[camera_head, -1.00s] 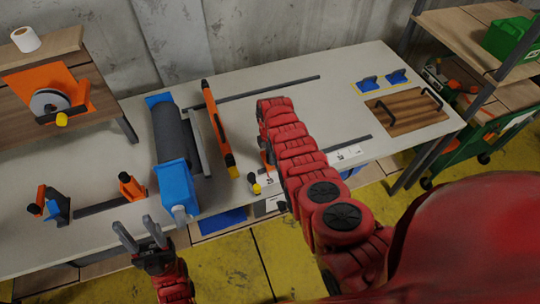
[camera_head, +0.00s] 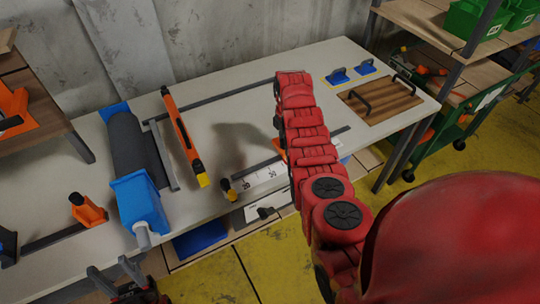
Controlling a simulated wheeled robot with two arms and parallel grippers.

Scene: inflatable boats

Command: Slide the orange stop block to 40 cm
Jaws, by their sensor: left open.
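The orange stop block (camera_head: 281,142) shows only as a small orange sliver at the left edge of my right arm, which hides most of it. It is at the dark rail (camera_head: 256,167) on the workbench, beside a white scale strip (camera_head: 262,180) with printed numbers. The number at the block is hidden. My right arm reaches over the bench from the right; its gripper is hidden behind the arm. My left gripper (camera_head: 117,272) is open and empty at the bench's front edge, low at the left, far from the rail.
A yellow-tipped knob (camera_head: 228,187) stands at the rail's left end. A blue and grey roller (camera_head: 132,150) and an orange bar tool (camera_head: 182,135) lie left of it. A wooden board with black handles (camera_head: 381,101) and blue pieces (camera_head: 339,75) lie at the right.

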